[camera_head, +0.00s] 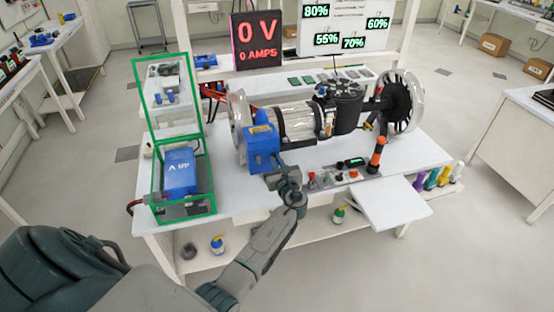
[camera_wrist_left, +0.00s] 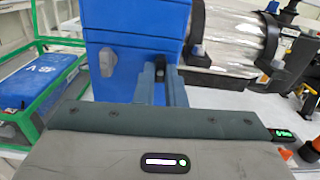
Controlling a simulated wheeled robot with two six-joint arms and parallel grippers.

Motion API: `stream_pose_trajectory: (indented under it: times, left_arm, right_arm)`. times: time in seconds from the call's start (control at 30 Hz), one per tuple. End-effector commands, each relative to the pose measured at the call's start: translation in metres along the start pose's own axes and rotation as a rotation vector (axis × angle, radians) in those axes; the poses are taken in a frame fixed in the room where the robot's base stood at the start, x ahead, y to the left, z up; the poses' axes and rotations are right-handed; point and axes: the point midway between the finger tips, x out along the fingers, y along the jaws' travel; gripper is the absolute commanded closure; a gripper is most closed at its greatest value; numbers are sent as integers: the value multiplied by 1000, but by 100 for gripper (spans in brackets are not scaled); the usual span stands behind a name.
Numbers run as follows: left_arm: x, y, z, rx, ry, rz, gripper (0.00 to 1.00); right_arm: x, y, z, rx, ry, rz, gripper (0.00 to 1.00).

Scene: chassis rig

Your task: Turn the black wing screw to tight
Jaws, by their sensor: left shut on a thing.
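The black wing screw (camera_wrist_left: 160,74) shows as a small dark piece on the face of a blue housing (camera_wrist_left: 122,40) in the left wrist view. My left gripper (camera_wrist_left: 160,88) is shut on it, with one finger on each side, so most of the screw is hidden. In the head view my left gripper (camera_head: 279,176) is at the lower front of the blue housing (camera_head: 262,146), and the screw cannot be made out there. The angle of its wings cannot be told. My right gripper is not in view.
A grey knob (camera_wrist_left: 107,60) sits on the housing left of my fingers. A clear cylinder (camera_head: 298,122) joins the housing on its right. A green-framed case (camera_head: 157,184) with a blue battery (camera_head: 180,171) stands to the left. Small switches (camera_head: 322,180) lie close to my gripper's right.

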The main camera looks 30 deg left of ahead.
Motion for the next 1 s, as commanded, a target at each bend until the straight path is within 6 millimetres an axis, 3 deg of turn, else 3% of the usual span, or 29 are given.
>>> stream_pose_trajectory:
  times: [0.67, 0.7, 0.8, 1.0]
  left_arm:
    - [-1, 1, -2, 67, 3, 0, 100]
    - [-1, 1, -2, 67, 3, 0, 86]
    - [-1, 1, -2, 66, 3, 0, 68]
    - [0, 0, -1, 65, 1, 0, 68]
  right_arm:
    - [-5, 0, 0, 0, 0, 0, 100]
    - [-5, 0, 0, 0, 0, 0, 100]
    - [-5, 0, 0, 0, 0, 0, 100]
    - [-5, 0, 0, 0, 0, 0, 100]
